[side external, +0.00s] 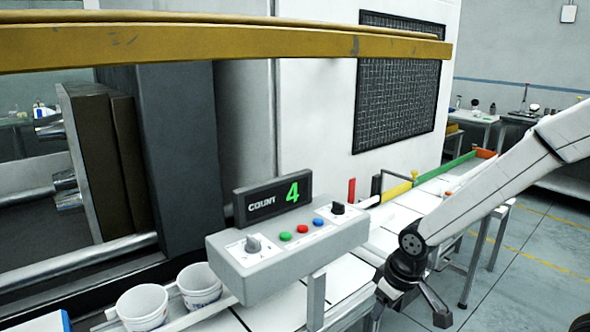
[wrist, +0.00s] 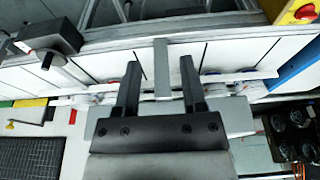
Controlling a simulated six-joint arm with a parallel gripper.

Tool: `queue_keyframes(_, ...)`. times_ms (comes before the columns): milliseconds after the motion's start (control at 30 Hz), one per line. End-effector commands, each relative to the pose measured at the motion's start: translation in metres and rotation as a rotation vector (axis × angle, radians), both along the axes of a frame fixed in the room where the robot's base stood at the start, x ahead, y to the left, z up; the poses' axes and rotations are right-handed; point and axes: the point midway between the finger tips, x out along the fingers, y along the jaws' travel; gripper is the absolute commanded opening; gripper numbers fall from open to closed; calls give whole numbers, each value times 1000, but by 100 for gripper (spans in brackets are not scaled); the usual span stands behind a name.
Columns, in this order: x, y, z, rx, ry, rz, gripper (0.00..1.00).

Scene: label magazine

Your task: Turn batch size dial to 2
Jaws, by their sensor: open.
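A grey control box (side external: 290,262) stands on a post in the side view. A grey dial (side external: 253,244) sits on a white plate at its left end, and a black dial (side external: 338,208) on another at its right end. The plate lettering is too small to read, so I cannot tell which dial sets batch size. A display (side external: 272,198) on top reads COUNT 4. My gripper (side external: 408,308) is open, low and to the right of the box, apart from both dials. In the wrist view my gripper (wrist: 160,70) shows empty spread fingers; neither dial is clearly visible there.
Green, red and blue buttons (side external: 302,229) lie between the dials. Two white cups (side external: 143,307) stand left of the box. A yellow beam (side external: 230,45) crosses above. White panels (side external: 395,215) extend behind the box.

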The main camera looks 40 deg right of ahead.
Motion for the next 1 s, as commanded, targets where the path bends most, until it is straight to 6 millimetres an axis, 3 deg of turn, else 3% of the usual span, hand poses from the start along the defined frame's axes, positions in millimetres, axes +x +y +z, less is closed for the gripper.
queue_keyframes(600, 156, 60, 81, -2, -84, 13, 53)
queue_keyframes(800, 197, 87, 111, -2, -114, 10, 53)
queue_keyframes(1000, 224, 109, 135, -1, -138, 2, 53)
